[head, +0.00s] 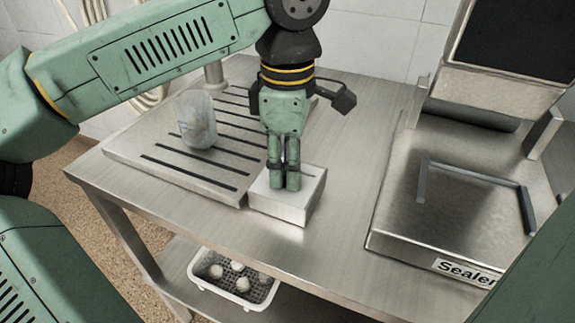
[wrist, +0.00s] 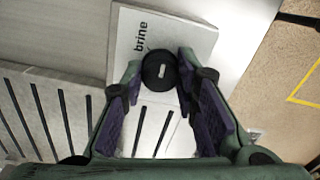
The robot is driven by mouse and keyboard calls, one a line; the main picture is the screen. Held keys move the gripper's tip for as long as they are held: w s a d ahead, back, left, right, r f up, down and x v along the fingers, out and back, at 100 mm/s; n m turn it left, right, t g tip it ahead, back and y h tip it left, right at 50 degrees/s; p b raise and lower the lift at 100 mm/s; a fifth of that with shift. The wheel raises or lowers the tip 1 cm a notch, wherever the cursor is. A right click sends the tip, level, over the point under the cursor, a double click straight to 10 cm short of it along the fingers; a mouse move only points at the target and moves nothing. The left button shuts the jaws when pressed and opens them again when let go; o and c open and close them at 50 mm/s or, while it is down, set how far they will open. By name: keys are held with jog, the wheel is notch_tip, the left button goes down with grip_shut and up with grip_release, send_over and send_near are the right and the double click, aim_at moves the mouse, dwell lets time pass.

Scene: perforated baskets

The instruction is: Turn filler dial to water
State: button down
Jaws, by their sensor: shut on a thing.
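The filler dial (wrist: 152,84) is a round black knob with a short light mark. It sits on a pale box (head: 285,207) at the filler's front edge. In the wrist view the box (wrist: 190,38) carries the word "brine" beside the dial; no "water" label can be read. My gripper (head: 284,184) points down over the box, and its fingers hide the dial in the head view. In the wrist view my gripper (wrist: 161,76) has one finger on each side of the dial and is shut on it.
The filler's slotted tray (head: 130,147) holds a cloudy jar (head: 196,125) left of my gripper. A sealer (head: 455,215) stands at the right, with bare steel table (head: 345,180) between. A white perforated basket (head: 233,296) with pale round items is on the lower shelf.

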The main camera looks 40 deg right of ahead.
jog(key=n, duration=0.4)
jog(key=shift+n+b, duration=0.3)
jog(key=shift+b, duration=0.1)
jog(key=shift+n, duration=1.9)
jog(key=c, duration=1.2)
grip_release()
jog(key=shift+c, duration=0.2)
notch_tip(320, 180, up, 8)
jog(key=shift+f, duration=0.2)
